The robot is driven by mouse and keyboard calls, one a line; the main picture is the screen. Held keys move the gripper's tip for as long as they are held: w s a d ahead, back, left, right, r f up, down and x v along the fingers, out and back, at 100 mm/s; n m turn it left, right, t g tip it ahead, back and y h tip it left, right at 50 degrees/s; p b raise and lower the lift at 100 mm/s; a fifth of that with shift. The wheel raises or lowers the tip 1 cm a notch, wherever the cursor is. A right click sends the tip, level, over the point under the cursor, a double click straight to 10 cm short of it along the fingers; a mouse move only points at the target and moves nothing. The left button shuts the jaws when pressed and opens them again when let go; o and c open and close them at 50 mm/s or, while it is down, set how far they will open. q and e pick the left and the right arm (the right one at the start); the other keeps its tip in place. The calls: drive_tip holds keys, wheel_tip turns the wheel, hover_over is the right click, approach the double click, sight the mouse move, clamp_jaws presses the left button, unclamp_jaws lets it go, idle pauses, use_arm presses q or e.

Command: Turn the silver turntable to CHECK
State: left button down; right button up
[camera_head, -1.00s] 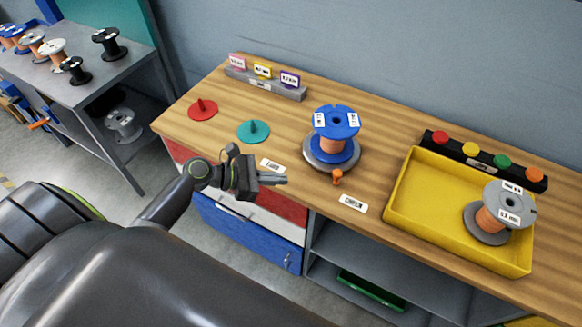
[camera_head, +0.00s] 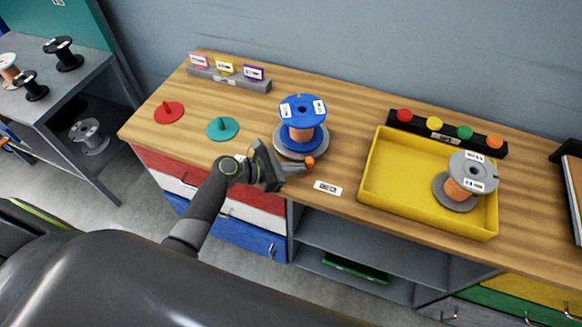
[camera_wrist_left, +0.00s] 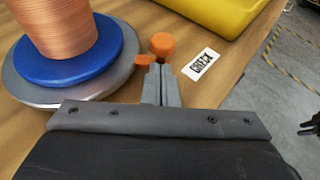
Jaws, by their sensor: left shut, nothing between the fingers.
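The silver turntable (camera_head: 288,154) sits on the wooden bench and carries a spool with blue flanges (camera_head: 303,109) and copper wire. An orange knob (camera_head: 309,163) sticks out from its front edge. The white CHECK label (camera_head: 327,187) lies to the right of the knob. My left gripper (camera_head: 302,167) is shut and empty, its fingertips right at the knob's left side. In the left wrist view the closed fingertips (camera_wrist_left: 160,76) are just short of the knob (camera_wrist_left: 162,45); I cannot tell whether they touch.
A yellow tray (camera_head: 376,169) with a grey-flanged spool (camera_head: 471,172) stands to the right, with a row of coloured buttons (camera_head: 449,131) behind it. Red (camera_head: 169,113) and teal (camera_head: 222,130) discs lie left. The bench right of the CHECK label is bare up to the tray.

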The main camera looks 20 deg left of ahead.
use_arm(q)
drive_tip(key=p, duration=0.1)
drive_tip(key=d+n+t+p, duration=0.1)
drive_tip(key=shift+w+d+r+y+p, duration=0.2)
drive_tip(key=shift+r+y+p, duration=0.1)
drive_tip(key=shift+y, duration=0.1)
drive_tip(key=shift+d+n+t+p, duration=0.3)
drive_tip(key=shift+d+p, duration=0.05)
drive_tip(key=shift+w+d+f, duration=0.2)
drive_tip(key=shift+w+d, duration=0.1)
drive_tip(key=shift+d, duration=0.3)
